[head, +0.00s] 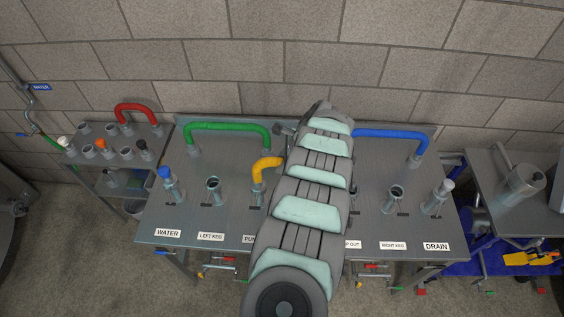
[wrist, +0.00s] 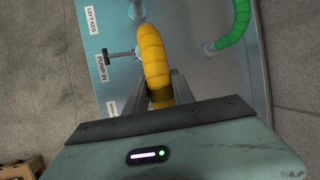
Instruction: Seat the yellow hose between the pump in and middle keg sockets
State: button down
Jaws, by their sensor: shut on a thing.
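The yellow hose (head: 265,168) is a short bent hose. In the head view its left end points down toward the table near the partly covered PUMP label (head: 249,239); my arm hides the rest. In the wrist view the yellow hose (wrist: 152,52) runs between the fingers of my gripper (wrist: 164,88), which is shut on it. It passes beside a T-handled fitting (wrist: 122,57) next to the PUMP IN label (wrist: 103,68). I cannot tell whether either hose end touches a socket. The middle keg socket is hidden behind my arm and gripper.
A green hose (head: 227,127) and a blue hose (head: 393,133) arch along the table's back. The left keg socket (head: 213,185) and right keg socket (head: 395,193) stand open. A red hose (head: 135,107) is on the left side rack. Bare tabletop (head: 185,215) shows at left.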

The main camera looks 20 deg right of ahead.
jog(key=c, duration=1)
grip_release()
jog(key=v, duration=0.9)
jog(key=shift+w+r, duration=0.1)
jog(key=shift+r, duration=0.15)
jog(key=shift+s+d+r+p, duration=0.3)
jog(key=shift+s+r+p, duration=0.1)
jog(key=shift+r, duration=0.15)
jog(key=shift+d, duration=0.1)
